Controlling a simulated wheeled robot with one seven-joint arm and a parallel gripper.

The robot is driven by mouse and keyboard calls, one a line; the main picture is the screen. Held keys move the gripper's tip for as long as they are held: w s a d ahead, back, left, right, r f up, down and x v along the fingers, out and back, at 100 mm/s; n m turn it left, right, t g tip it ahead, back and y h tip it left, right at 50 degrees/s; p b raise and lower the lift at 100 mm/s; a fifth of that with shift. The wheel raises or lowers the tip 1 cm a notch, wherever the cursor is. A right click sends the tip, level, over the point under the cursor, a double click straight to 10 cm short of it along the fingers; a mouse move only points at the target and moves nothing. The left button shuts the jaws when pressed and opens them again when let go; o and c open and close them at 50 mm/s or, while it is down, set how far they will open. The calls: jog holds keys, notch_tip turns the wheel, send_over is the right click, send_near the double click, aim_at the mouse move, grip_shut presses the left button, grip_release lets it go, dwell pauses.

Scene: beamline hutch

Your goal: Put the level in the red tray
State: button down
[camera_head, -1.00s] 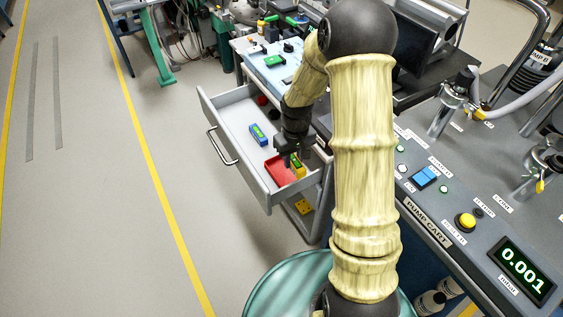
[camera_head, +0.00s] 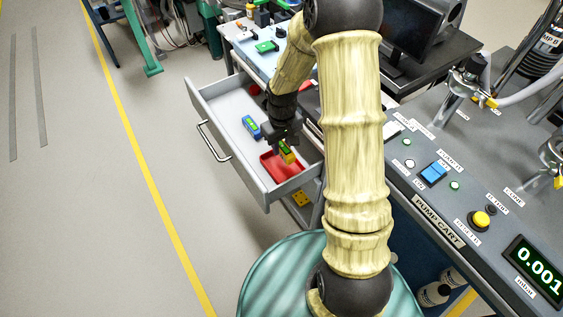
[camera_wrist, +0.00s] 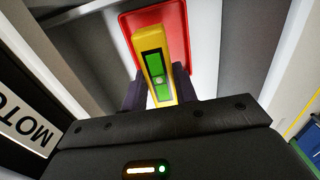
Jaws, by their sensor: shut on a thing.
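The level (camera_head: 287,153) is a yellow bar with a green face. My gripper (camera_head: 281,138) is shut on it, and in the wrist view the level (camera_wrist: 154,62) stands out between the two dark fingers (camera_wrist: 158,93). The red tray (camera_head: 272,168) lies at the near end of the open drawer. In the head view the level overlaps the tray's far part. In the wrist view the tray (camera_wrist: 178,18) shows behind the level's far end. I cannot tell whether the level touches the tray floor.
A blue block with a green face (camera_head: 252,127) lies in the open grey drawer (camera_head: 228,105), beyond the tray. A red round thing (camera_head: 254,89) is farther back. The pump cart (camera_head: 438,234) stands close on the right. Open floor (camera_head: 90,220) lies to the left.

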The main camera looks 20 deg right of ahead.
aim_at(282, 166)
jog(key=shift+f, duration=1.9)
jog(key=shift+f+b, duration=0.55)
jog(key=shift+f, duration=1.3)
jog(key=shift+f, duration=0.2)
jog(key=c, duration=1.1)
grip_release()
jog(key=shift+r, duration=0.1)
